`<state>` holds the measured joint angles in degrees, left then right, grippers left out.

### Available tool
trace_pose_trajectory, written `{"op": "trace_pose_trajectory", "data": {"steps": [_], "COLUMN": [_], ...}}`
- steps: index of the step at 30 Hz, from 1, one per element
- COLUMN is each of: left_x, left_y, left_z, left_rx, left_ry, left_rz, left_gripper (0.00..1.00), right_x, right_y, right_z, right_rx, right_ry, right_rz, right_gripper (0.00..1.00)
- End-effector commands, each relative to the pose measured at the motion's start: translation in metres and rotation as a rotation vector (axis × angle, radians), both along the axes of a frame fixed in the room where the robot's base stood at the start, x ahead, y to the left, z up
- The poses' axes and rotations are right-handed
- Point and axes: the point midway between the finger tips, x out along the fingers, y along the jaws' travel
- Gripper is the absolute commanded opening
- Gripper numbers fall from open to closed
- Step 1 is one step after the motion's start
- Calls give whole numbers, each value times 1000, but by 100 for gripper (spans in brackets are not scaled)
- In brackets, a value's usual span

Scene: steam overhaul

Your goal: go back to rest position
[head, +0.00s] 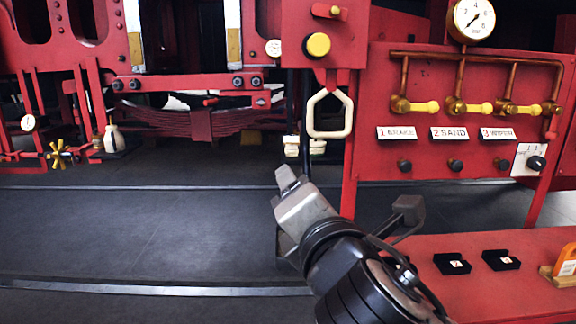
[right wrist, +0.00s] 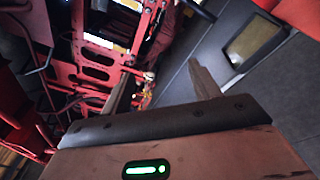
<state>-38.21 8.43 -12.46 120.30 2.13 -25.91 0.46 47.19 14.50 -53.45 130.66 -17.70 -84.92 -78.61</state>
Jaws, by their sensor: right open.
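My right gripper (head: 287,180) comes in from the lower right in the head view and hangs in the air over the dark floor, left of the red bench. It also shows in the right wrist view (right wrist: 162,86), where its two fingers stand well apart with nothing between them. The gripper is seen from the side in the head view and touches nothing that I can make out. My left gripper is not in view.
A red panel (head: 385,140) with yellow-handled valves and a gauge (head: 474,20) stands at right. A cream pull handle (head: 330,113) hangs just above the right gripper. A red bench (head: 480,290) with small black boxes is at lower right. The floor (head: 130,235) at left is clear.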

Motion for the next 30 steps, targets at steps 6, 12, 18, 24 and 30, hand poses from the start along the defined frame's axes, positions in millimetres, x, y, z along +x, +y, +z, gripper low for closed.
{"op": "trace_pose_trajectory", "data": {"steps": [6,12,18,24,30], "left_x": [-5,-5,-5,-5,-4], "left_y": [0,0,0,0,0], "left_z": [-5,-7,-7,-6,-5], "left_rx": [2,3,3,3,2], "left_ry": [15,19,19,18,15], "left_rz": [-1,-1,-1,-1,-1], "left_gripper": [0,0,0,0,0], "right_x": [6,-24,-90,-149,-164], "right_y": [-6,-32,-76,-112,-122], "right_z": [-126,-243,-346,-398,-409], "right_rx": [588,1157,1677,1981,2057], "right_ry": [386,674,827,834,823], "right_rz": [22,-128,-404,-619,-673], "right_gripper": [61,61,61,61,61]}}
